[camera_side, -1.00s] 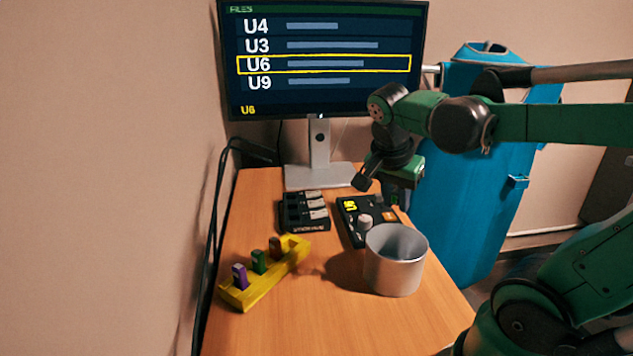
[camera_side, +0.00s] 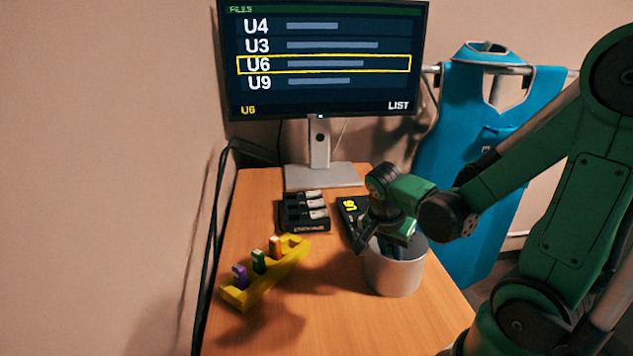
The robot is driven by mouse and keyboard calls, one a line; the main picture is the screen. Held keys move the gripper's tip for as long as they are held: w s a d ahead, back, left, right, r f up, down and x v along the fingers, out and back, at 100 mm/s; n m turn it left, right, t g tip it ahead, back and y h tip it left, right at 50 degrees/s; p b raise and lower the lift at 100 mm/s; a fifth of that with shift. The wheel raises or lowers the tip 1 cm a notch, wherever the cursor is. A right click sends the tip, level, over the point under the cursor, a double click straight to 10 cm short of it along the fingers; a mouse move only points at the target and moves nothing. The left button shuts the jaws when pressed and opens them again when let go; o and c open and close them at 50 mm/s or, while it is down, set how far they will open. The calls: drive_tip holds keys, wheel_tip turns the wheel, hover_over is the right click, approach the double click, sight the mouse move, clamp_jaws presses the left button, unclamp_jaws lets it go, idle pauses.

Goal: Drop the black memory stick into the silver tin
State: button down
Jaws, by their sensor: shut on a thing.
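The silver tin (camera_side: 393,278) stands upright on the right of the desk. My gripper (camera_side: 393,250) is over the tin, with its fingers low at the tin's mouth and partly hidden by the front rim. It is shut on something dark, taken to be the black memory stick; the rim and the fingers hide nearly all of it. My wrist covers the back and left of the tin's opening.
A black device with yellow characters (camera_side: 350,206) lies behind the tin, partly covered by my wrist. A black stick hub (camera_side: 304,228) is left of it. A yellow rack (camera_side: 250,293) holds purple, green and orange sticks. The monitor (camera_side: 320,105) stands behind. The front desk is clear.

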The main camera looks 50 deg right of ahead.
drive_tip(key=shift+f, duration=0.5)
drive_tip(key=c, duration=0.7)
unclamp_jaws()
drive_tip(key=shift+o, duration=0.2)
drive_tip(key=shift+r, duration=3.55)
drive_tip(key=w+a+r+n+t+y, duration=0.1)
drive_tip(key=w+a+n+t+y, duration=0.1)
drive_tip(key=a+n, duration=0.4)
drive_tip(key=w+a+n+t+y, duration=0.2)
drive_tip(key=a+n+t, duration=0.3)
drive_tip(key=n, duration=0.7)
drive_tip(key=shift+w+a+r, duration=0.35)
drive_tip(key=shift+w+a, duration=0.55)
drive_tip(key=shift+a, duration=0.15)
